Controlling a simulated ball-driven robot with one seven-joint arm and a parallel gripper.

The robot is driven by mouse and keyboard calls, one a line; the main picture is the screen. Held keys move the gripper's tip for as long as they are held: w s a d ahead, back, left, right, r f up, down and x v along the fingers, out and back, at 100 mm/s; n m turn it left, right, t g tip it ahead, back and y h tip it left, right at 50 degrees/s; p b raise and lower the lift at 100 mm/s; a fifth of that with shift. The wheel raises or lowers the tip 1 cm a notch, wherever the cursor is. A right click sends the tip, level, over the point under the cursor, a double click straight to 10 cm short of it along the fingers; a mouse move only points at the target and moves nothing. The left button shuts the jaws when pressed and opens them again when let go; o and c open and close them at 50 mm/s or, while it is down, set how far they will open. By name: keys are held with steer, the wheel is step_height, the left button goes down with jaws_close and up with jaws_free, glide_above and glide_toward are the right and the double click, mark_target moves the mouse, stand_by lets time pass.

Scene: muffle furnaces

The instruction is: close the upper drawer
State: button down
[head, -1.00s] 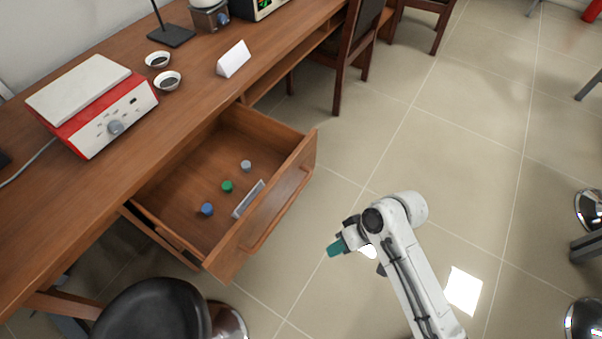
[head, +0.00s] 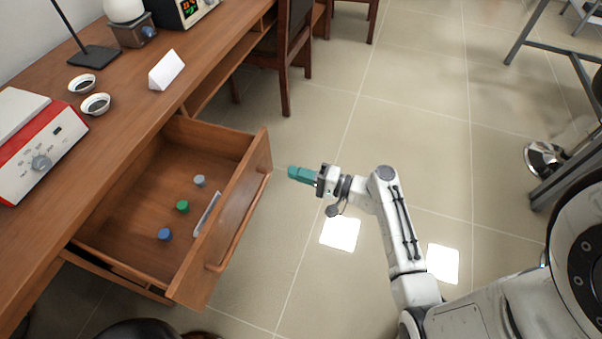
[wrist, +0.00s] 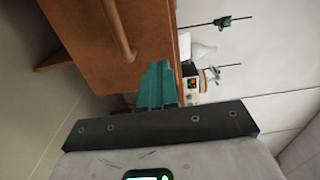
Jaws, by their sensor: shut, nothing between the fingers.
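The upper drawer (head: 228,225) is pulled out of the wooden desk. It holds a blue cap (head: 165,234), a green cap (head: 182,206), a grey cap (head: 200,181) and a thin pale strip (head: 207,214). A long wooden handle (head: 238,224) runs along its front. My gripper (head: 291,172) has teal fingers, shut and empty, pointing left toward the far end of the drawer front, apart from it in the head view. In the wrist view my gripper (wrist: 155,68) is beside the wooden front (wrist: 100,30), with the handle (wrist: 117,30) to its left.
The desk top (head: 120,120) carries a red and white device (head: 40,145), two small bowls (head: 96,104), a white folded card (head: 166,70) and a stand (head: 95,56). A chair (head: 285,60) stands beyond the drawer. A dark stool seat (head: 150,330) is at the near end. Tiled floor is open before the drawer.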

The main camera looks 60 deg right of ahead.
mark_target(252, 161)
steer(key=x, duration=1)
steer(key=shift+w+a, duration=0.1)
steer(key=shift+w+a+f, duration=0.1)
steer(key=shift+w, duration=0.35)
steer(key=b+x, duration=1.9)
steer(key=x, duration=1.2)
steer(key=shift+w+a+r, duration=0.15)
steer(key=shift+w+r, duration=0.05)
steer(key=shift+r, duration=0.2)
